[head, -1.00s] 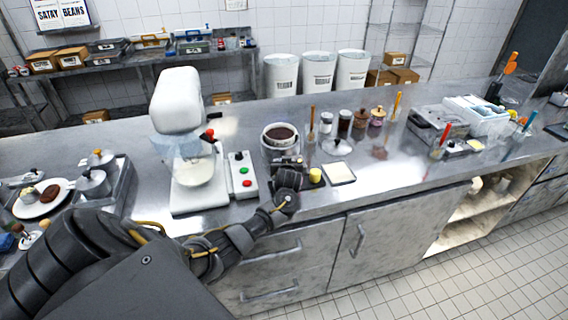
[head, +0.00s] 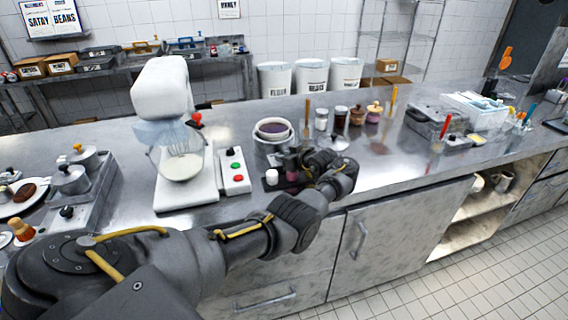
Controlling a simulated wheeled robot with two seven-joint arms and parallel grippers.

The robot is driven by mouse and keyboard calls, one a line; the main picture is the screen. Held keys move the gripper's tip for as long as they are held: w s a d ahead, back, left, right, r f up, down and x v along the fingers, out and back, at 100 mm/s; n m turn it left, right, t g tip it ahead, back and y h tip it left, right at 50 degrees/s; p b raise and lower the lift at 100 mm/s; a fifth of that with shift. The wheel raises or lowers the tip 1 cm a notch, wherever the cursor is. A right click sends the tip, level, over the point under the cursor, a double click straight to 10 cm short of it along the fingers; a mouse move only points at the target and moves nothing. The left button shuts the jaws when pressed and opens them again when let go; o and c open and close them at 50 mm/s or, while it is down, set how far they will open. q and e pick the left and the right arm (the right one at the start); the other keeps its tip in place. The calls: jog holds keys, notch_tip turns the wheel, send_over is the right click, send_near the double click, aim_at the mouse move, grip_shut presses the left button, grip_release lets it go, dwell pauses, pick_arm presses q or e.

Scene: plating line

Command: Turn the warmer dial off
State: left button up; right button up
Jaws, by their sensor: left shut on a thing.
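The warmer (head: 260,146) is a round metal pot holder with dark sauce in it. It stands on the steel counter, right of the red-and-green button box. My left gripper (head: 292,163) is at the warmer's front, low and close to the counter. It is shut on what appears to be the warmer dial. The dial's face and pointer are hidden by the gripper, so its setting cannot be read. My right gripper is not in view.
A white stand mixer (head: 163,95) and the button box (head: 234,170) are left of the warmer. A small white-topped piece (head: 272,176) sits by my gripper. Several jars (head: 357,115) stand behind to the right.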

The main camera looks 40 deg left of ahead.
pick_arm(q)
jog(key=shift+a, duration=0.1)
dwell(0.3)
jog(key=o, duration=0.6)
jog(key=shift+r, duration=0.1)
jog(key=o, duration=0.4)
jog(key=shift+a, duration=0.1)
jog(key=shift+d, duration=0.35)
jog(key=p+v, duration=0.2)
jog(key=v, duration=0.6)
jog(key=shift+d+r, duration=0.2)
jog(key=shift+d, duration=0.1)
jog(key=shift+s+d+r, duration=0.2)
jog(key=shift+d+r, duration=0.1)
jog(key=shift+d, duration=0.35)
